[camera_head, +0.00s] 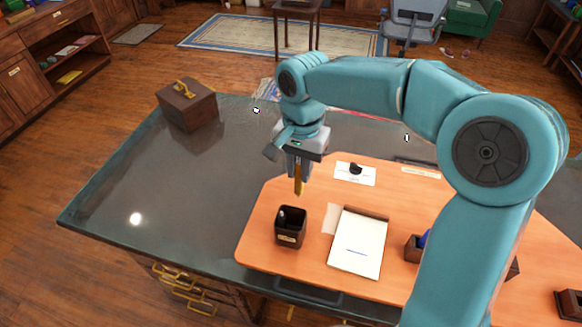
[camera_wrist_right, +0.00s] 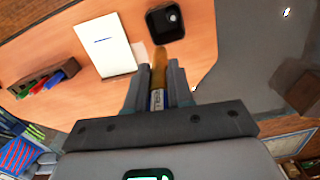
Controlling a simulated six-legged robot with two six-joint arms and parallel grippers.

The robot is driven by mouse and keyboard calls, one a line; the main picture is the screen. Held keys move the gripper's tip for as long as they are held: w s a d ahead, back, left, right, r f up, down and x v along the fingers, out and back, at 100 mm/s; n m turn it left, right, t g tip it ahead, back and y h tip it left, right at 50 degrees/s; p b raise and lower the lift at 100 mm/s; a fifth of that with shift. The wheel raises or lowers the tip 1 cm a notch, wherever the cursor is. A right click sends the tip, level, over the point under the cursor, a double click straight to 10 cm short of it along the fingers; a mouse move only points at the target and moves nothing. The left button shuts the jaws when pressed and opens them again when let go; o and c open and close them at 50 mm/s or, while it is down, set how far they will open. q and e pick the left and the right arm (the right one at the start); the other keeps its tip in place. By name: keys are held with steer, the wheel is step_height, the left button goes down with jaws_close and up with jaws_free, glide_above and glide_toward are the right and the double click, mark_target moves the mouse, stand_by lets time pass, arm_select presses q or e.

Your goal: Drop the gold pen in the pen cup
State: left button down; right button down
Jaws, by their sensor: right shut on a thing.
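The gold pen (camera_head: 299,180) hangs point down from my right gripper (camera_head: 297,160), which is shut on it. In the right wrist view, the gold pen (camera_wrist_right: 159,65) sits between the two fingers of the right gripper (camera_wrist_right: 159,82). The pen cup (camera_head: 290,228) is black and square and stands upright on the orange desk mat, with something light inside. In the head view the pen is above and slightly beyond the cup, apart from it. The pen cup (camera_wrist_right: 166,20) also shows past the pen tip in the wrist view. My left gripper is not in view.
A white notepad (camera_head: 358,242) lies right of the cup on the orange mat (camera_head: 262,215). A small wood holder (camera_head: 413,248) with a blue item stands further right. A brown wooden box (camera_head: 187,104) stands at the desk's far left corner. The dark desk top (camera_head: 150,195) left of the mat is clear.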

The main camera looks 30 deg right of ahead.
mark_target(298, 195)
steer(key=shift+w+f+b, duration=0.1)
steer(key=shift+f+b, duration=0.45)
steer(key=shift+f, duration=0.3)
steer(key=shift+s+d+f+b, duration=0.1)
steer(key=shift+s+f+b, duration=0.1)
steer(key=shift+f+b, duration=0.5)
steer(key=shift+w+a+f+b, duration=0.1)
steer(key=shift+w+f+b, duration=0.05)
steer(key=shift+f+b, duration=0.4)
steer(key=shift+w+a+f+b, duration=0.1)
steer(key=shift+f+b, duration=0.2)
steer(key=shift+f, duration=0.3)
steer(key=shift+s+d+f+b, duration=0.1)
steer(key=shift+s+f+b, duration=0.1)
steer(key=shift+f+b, duration=0.75)
steer(key=shift+w+f+b, duration=0.15)
steer(key=shift+f+b, duration=0.4)
steer(key=shift+f, duration=0.5)
